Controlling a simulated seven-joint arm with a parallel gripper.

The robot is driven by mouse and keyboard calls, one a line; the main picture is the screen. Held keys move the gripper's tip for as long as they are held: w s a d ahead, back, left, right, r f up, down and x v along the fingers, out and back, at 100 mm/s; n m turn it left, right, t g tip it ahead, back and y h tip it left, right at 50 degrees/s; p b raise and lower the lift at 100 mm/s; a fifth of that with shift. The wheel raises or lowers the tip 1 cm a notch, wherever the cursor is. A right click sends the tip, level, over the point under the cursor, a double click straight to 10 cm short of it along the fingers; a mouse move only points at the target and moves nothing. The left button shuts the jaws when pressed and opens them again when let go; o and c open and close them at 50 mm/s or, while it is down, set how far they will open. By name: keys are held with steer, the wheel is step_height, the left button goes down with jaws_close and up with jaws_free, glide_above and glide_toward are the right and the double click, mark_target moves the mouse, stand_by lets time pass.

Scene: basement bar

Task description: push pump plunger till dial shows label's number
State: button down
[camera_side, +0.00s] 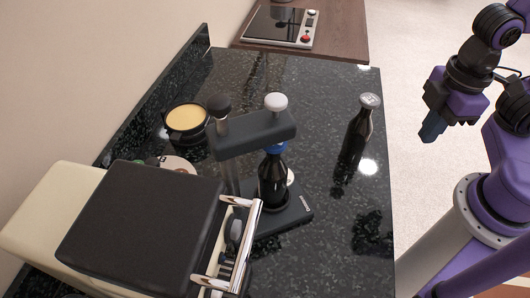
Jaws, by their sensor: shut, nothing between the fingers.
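A dark pump stand (255,136) stands on the black speckled counter, with a horizontal arm over its base (292,215). A white round-topped knob (277,102), seemingly the plunger, stands up from the arm's right part. A black knob (218,103) tops the post at its left. A dark bottle (272,182) stands upright on the base under the arm, with a blue part (276,148) at its neck. A pale round piece (290,177) shows partly behind the bottle; I cannot tell whether it is the dial. No number is readable. My gripper (433,130) is shut and empty, right of the counter, apart from the pump.
A second dark bottle (358,135) with a pale top stands at the right. A pan with yellow contents (186,118) is at the back left. A black and cream appliance with chrome handles (140,225) fills the front left. A hob-like unit (281,27) sits on the wooden surface behind.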

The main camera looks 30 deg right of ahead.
steer(key=w+a+r+n+t, duration=0.1)
steer(key=w+a+r+t, duration=0.1)
steer(key=w+a+r, duration=0.4)
step_height(320, 180, up, 18)
steer(key=t+y, duration=0.4)
steer(key=t, duration=0.2)
glide_above(282, 102)
steer(key=shift+f+n, duration=0.25)
steer(key=shift+n, duration=0.05)
steer(key=shift+f, duration=4.4)
steer(key=shift+f, duration=0.1)
steer(key=shift+f, duration=0.35)
